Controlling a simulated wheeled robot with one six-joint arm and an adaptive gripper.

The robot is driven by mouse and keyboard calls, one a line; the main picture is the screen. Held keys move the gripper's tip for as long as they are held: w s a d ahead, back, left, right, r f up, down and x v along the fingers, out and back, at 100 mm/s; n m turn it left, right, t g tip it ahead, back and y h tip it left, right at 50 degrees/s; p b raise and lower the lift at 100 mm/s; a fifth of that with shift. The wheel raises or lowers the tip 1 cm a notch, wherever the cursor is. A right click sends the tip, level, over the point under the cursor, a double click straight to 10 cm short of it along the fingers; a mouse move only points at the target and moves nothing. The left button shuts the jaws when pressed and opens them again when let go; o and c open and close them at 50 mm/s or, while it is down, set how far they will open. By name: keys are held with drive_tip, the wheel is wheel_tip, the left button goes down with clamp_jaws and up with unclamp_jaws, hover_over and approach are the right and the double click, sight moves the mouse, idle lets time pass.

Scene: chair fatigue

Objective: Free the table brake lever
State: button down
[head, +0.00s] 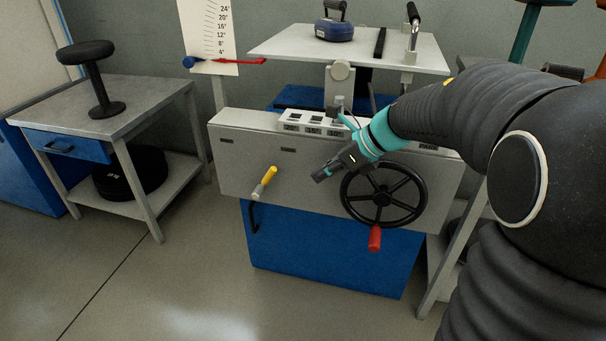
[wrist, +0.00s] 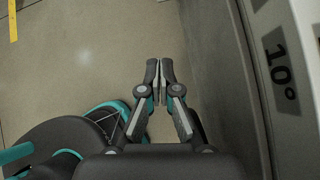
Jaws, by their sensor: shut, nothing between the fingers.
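A short lever with a yellow grip (head: 269,175) sticks out from the left part of the grey machine front (head: 230,165). It looks like the brake lever, but I cannot read a label on it. It leans, with the yellow end up and to the right. My gripper (head: 319,176) is shut and empty, in front of the panel, to the right of the lever and apart from it. In the wrist view, my shut fingertips (wrist: 160,70) are over the floor, beside the grey panel. The lever does not show there.
A black handwheel (head: 382,195) with a red knob (head: 375,238) is right of my gripper. A "10°" label (wrist: 281,70) shows in the wrist view. A grey side table (head: 130,95) with a black stool-like object (head: 96,80) stands left. The floor in front is clear.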

sight(265, 181)
drive_tip(key=w+a+f, duration=0.1)
drive_tip(key=a, duration=0.1)
drive_tip(key=w+a+f, duration=0.1)
drive_tip(key=a+f, duration=0.1)
drive_tip(key=a, duration=0.1)
drive_tip(key=w+a+f, duration=0.2)
drive_tip(key=a, duration=0.1)
drive_tip(key=shift+w+a+r, duration=0.2)
drive_tip(key=shift+a, duration=0.15)
drive_tip(key=shift+r, duration=0.1)
